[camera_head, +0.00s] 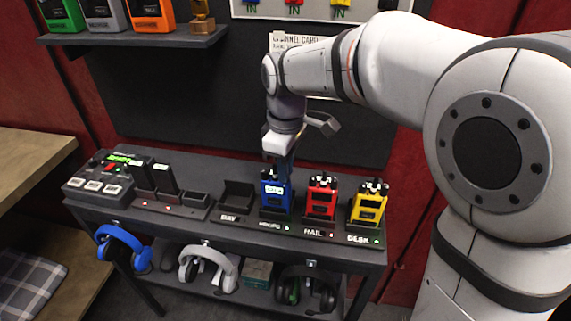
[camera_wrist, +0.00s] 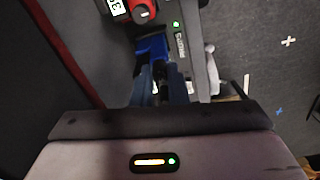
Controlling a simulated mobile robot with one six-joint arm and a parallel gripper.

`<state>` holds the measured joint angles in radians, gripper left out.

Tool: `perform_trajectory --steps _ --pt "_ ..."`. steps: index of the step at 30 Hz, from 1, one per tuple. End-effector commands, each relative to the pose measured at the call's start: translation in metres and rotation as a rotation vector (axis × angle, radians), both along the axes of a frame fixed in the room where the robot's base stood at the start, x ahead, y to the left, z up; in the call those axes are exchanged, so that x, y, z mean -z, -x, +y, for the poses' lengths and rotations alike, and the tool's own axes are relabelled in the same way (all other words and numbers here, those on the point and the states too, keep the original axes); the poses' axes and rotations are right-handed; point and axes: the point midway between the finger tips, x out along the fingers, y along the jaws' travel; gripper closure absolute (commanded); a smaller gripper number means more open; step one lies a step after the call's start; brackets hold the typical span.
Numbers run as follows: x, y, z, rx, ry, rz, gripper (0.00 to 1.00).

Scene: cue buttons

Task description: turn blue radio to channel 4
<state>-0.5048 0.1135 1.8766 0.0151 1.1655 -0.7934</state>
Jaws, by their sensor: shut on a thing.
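The blue radio (camera_head: 272,198) stands upright in a dock slot on the dark table, left of the red radio. A small display shows on its front, but I cannot read the channel. My gripper (camera_head: 284,160) is directly above the blue radio, pointing down, with its fingers at the radio's top. In the wrist view my gripper (camera_wrist: 165,80) is shut on the top of the blue radio (camera_wrist: 151,46), apparently at a knob. The fingers hide the knob itself.
The red radio (camera_head: 321,198) and yellow radio (camera_head: 369,204) stand close on the right. An empty holder (camera_head: 237,197) is on the left, with black charging units (camera_head: 154,178) beyond. A shelf (camera_head: 135,41) with more radios is at upper left.

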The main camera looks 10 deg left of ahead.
Motion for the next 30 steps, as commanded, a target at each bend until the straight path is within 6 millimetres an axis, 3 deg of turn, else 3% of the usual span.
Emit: perform_trajectory --steps 9,23,24,30 --pt "0.0001 0.0 0.0 0.11 0.0 0.0 1.0" --pt "0.0003 0.0001 0.0 0.125 0.0 0.0 1.0" --pt "0.0003 0.0001 0.0 0.125 0.0 0.0 0.86" --pt "0.0002 0.0001 0.0 0.124 0.0 0.0 0.7"
